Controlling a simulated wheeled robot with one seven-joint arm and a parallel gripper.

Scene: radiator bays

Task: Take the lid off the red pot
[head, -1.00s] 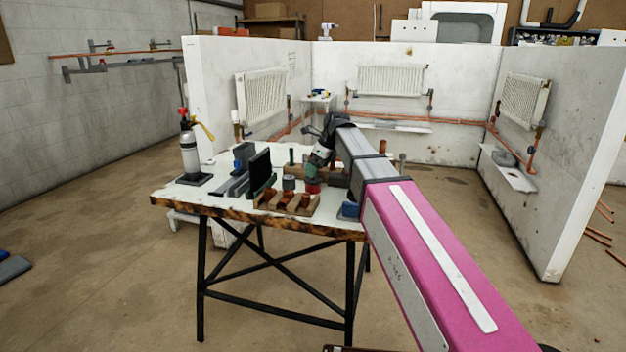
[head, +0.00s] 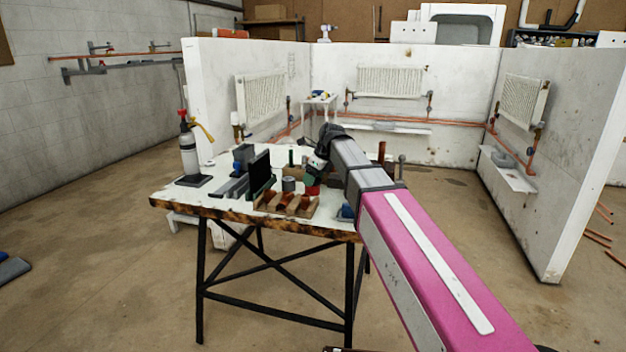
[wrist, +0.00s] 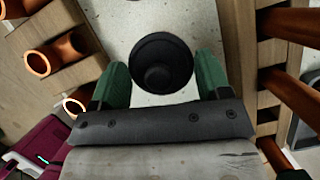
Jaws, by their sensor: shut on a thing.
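The red pot (head: 313,190) stands on the workbench, right of a small grey pot (head: 289,184). My gripper (head: 311,178) is directly over the red pot, with its green fingers pointing down. In the wrist view, a round dark lid with a knob (wrist: 162,64) sits between the two green fingers of my gripper (wrist: 162,78), which is shut on it. The red body is hidden in the wrist view. I cannot tell whether the lid rests on the pot or is slightly raised.
Wooden racks with copper pipe pieces (head: 287,204) lie close in front of the pot. A black upright panel (head: 260,172) and a bottle-like extinguisher (head: 188,150) stand to the left. The bench's front edge (head: 255,226) is near. A blue object (head: 346,212) is at the right corner.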

